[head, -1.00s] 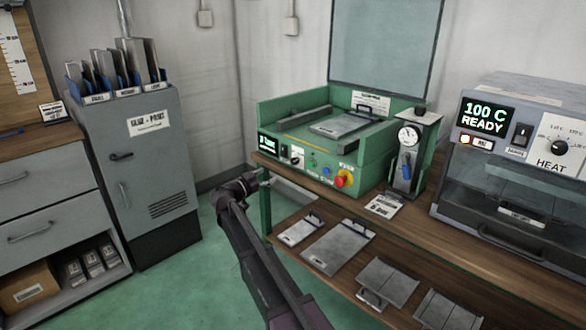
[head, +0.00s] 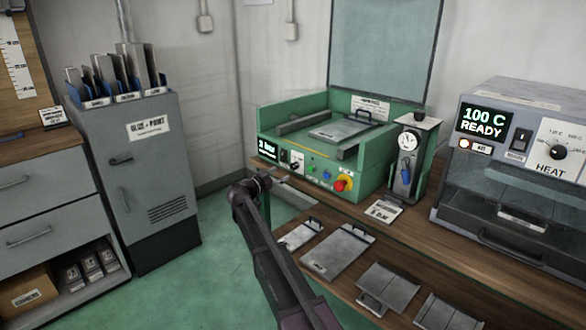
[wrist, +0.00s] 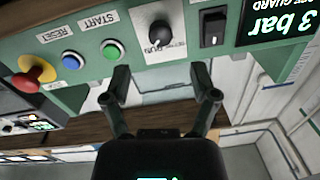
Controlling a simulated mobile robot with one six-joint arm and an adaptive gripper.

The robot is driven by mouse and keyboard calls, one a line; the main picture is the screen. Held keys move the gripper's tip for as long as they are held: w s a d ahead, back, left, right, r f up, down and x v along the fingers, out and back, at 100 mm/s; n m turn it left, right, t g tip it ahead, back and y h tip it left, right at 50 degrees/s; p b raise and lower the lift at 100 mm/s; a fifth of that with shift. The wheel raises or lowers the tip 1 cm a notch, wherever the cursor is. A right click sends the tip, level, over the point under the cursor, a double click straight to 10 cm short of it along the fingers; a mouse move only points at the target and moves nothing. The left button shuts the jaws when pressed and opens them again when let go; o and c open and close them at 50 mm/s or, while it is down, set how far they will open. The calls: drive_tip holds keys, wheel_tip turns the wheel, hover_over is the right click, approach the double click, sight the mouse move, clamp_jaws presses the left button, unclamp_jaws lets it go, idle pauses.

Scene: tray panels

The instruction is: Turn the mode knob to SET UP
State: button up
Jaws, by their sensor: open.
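The mode knob (wrist: 159,36) is a dark round knob on a white plate in the wrist view, where the panel appears upside down. Its small lettering is partly covered and I cannot tell its setting. In the head view the knob (head: 295,165) is tiny on the front of the green press (head: 362,176). My gripper (wrist: 160,72) is open and empty in the wrist view. Its two fingers stand apart in front of the panel, roughly in line with the knob and not touching it. In the head view my gripper (head: 275,181) is just before the panel's left part.
Beside the knob are a rocker switch (wrist: 213,27), a lit display (wrist: 278,22), a green button (wrist: 112,51), a blue button (wrist: 72,61) and a red mushroom button (wrist: 36,72). The wooden bench edge (head: 400,231) runs below the panel. Open floor lies left of my arm.

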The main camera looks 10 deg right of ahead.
sight(293, 167)
drive_tip(key=x, duration=0.7)
drive_tip(key=shift+w+d, duration=0.2)
drive_tip(key=shift+d, duration=0.05)
drive_tip(key=shift+a, duration=0.1)
clamp_jaws()
